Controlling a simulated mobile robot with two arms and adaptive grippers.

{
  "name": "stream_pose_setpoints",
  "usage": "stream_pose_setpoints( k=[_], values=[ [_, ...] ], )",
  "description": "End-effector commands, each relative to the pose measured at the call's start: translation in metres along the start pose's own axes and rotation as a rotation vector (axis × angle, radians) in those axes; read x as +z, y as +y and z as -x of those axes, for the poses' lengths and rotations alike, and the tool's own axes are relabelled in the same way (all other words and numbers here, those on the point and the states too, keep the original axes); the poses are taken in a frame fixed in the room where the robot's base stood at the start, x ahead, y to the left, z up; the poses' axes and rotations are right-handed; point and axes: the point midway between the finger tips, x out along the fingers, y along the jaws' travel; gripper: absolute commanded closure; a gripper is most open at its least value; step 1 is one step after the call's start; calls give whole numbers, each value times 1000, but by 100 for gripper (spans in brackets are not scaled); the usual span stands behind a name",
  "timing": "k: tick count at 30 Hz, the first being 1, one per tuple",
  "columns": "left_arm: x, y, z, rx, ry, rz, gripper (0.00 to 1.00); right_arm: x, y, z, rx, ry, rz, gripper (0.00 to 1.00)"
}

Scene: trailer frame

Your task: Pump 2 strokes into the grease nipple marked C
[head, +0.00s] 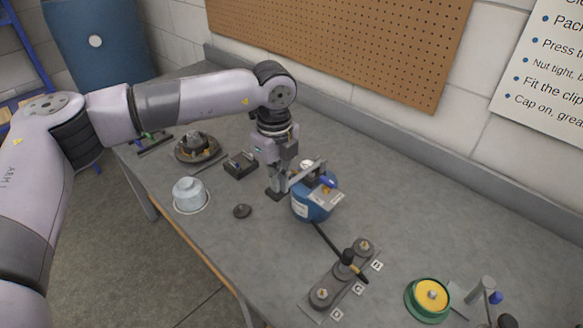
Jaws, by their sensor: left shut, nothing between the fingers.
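The blue grease pump (312,208) stands on the bench, with a grey lever and a small gauge on top. Its black hose runs to a dark coupler (347,257) at the grey strip (312,305) of round grease fittings. The coupler appears to be at the middle fitting, beside label C (357,288); the exact contact is too small to tell. Another fitting (321,295) is beside label D, and one (363,244) is at the far end. My left gripper (278,190) is shut and empty, close to the pump's left side and lever; I cannot tell whether it touches. My right gripper is not in view.
A clear domed cap (189,194), a dark disc (242,211), a black box (240,165) and a round hub part (198,149) lie left of the pump. A green and yellow round tin (430,297) stands at the right. The bench behind the pump is clear up to the wall.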

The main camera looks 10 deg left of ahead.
Motion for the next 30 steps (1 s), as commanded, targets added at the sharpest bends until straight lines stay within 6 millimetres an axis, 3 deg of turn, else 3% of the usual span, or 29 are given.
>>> stream_pose_setpoints(
  k=[15, 30],
  values=[
    [0, 1, -25, 1, 1, 0, 100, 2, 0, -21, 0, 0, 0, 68],
    [0, 1, -30, 2, 0, 0, 100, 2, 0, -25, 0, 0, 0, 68]
  ],
)
